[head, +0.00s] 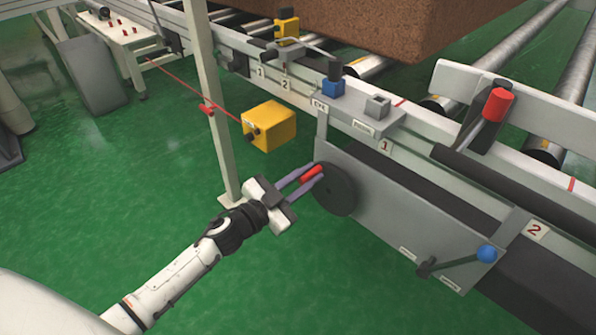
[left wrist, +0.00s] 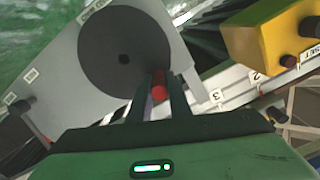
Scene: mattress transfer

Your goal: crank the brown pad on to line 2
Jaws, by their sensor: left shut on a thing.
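The brown pad (head: 380,28) lies on the rollers at the top of the head view, only partly in frame. A dark round crank wheel (head: 338,192) sits on the side of the grey panel, and it also shows in the left wrist view (left wrist: 110,45). My left gripper (head: 314,177) is shut on the red crank handle (head: 312,173) at the wheel's edge. The handle shows between the fingers in the left wrist view (left wrist: 159,88). My right gripper is out of view.
A red-topped lever (head: 498,105) stands on the rail. A yellow box (head: 269,126) hangs beside a pale post (head: 208,100). A red cord (head: 185,87) runs to a small table (head: 125,38). Green floor lies open below.

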